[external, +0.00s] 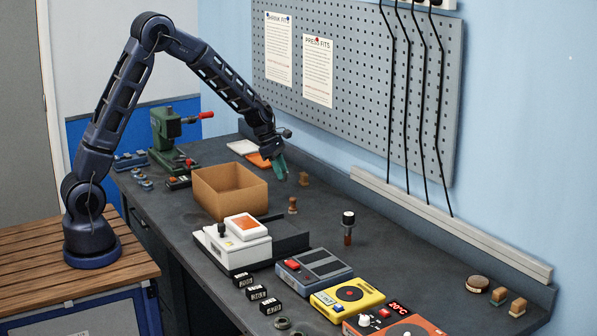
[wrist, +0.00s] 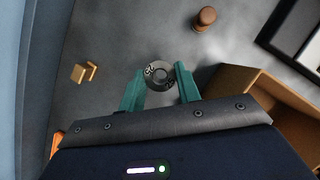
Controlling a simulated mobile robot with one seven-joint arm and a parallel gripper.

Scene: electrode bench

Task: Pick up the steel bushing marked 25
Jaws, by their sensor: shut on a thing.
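My gripper (external: 280,170) is at the far part of the bench, beyond the cardboard box. In the wrist view its two teal fingers (wrist: 160,92) are shut on a grey steel bushing (wrist: 149,77), a ring with a round hole and dark marks on its face. The marks are too small to read surely. The bushing sits between the fingertips. In the external view the fingers hide it, and I cannot tell whether it touches the bench.
The open cardboard box (external: 230,190) stands close to my gripper. A brown wooden-looking stamp (external: 293,205) and a small wooden block (external: 304,179) stand nearby. A green press (external: 168,135) is at the far left. Several instruments, including a yellow one (external: 347,297), line the near bench.

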